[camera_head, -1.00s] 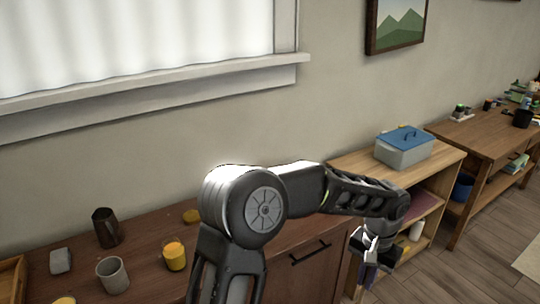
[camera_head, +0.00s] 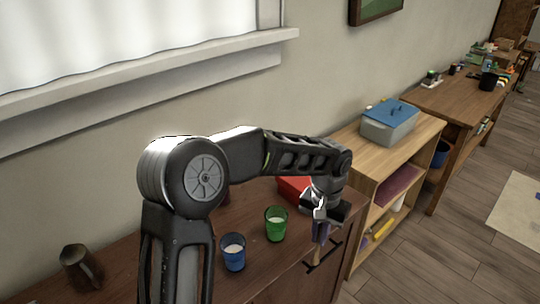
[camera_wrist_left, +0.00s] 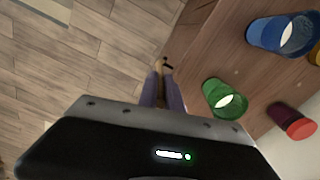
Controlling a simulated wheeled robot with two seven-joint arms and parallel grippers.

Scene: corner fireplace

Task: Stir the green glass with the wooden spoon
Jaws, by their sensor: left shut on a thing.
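The green glass (camera_head: 276,224) stands upright on the dark wooden cabinet, with pale contents showing inside. It also shows in the left wrist view (camera_wrist_left: 224,98). My left gripper (camera_head: 320,232) points down near the cabinet's front edge, to the right of the green glass and apart from it. In the left wrist view its fingers (camera_wrist_left: 160,92) are shut on a thin tan piece, seemingly the wooden spoon (camera_wrist_left: 160,80). Most of the spoon is hidden by the fingers. My right gripper is not in view.
A blue glass (camera_head: 233,252) stands left of the green one. A red box (camera_head: 294,190) lies behind the gripper. A dark mug (camera_head: 82,268) stands at the far left. A shelf (camera_head: 352,150) with a blue-lidded box (camera_head: 390,124) adjoins the cabinet's right.

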